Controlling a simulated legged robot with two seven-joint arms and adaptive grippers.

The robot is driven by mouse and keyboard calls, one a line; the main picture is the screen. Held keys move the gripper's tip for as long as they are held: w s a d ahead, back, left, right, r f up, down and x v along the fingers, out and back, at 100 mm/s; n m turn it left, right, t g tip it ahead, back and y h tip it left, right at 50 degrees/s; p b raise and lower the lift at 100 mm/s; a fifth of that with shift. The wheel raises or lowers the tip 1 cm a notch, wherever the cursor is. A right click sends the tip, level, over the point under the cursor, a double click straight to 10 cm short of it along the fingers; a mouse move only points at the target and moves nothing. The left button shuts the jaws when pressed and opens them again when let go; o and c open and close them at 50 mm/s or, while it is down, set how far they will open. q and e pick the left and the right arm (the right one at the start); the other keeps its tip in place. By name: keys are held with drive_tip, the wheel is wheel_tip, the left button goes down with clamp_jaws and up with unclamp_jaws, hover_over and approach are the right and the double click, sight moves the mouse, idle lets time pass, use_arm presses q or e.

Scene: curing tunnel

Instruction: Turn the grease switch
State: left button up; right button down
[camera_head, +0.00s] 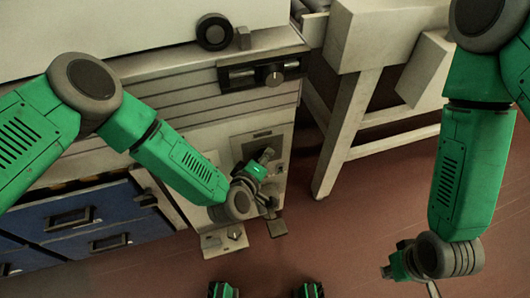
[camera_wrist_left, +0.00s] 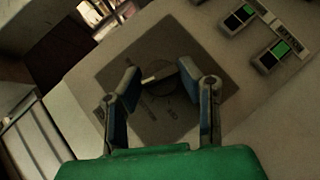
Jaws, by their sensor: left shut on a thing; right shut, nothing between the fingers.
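The grease switch (camera_wrist_left: 163,76) is a dark round knob with a pale bar across it, on a grey square plate with printed lettering (camera_wrist_left: 105,78). In the left wrist view my left gripper (camera_wrist_left: 160,74) has one fingertip on each side of the knob and is shut on it. In the head view my left gripper (camera_head: 268,156) reaches up to the plate on the machine's front and hides most of the knob. My right gripper (camera_head: 388,271) is shut and empty, low at the right, well away from the machine.
Small boxes with green and black faces (camera_wrist_left: 268,57) sit beside the plate. Above it are a dark panel with a knob (camera_head: 274,76) and a black ring (camera_head: 214,31). Blue drawers (camera_head: 70,218) stand at left, a pale stand (camera_head: 350,125) at right.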

use_arm(q)
drive_tip(key=shift+w+a+y+p, duration=0.1)
drive_tip(key=shift+a+y+p, duration=0.15)
drive_tip(key=shift+y+p, duration=0.1)
drive_tip(key=shift+f, duration=0.1)
drive_tip(key=o, duration=1.1)
drive_tip(key=shift+o, duration=0.2)
drive_tip(key=v, duration=1.2)
drive_tip(key=shift+w+a, duration=0.1)
drive_tip(key=shift+w, duration=0.05)
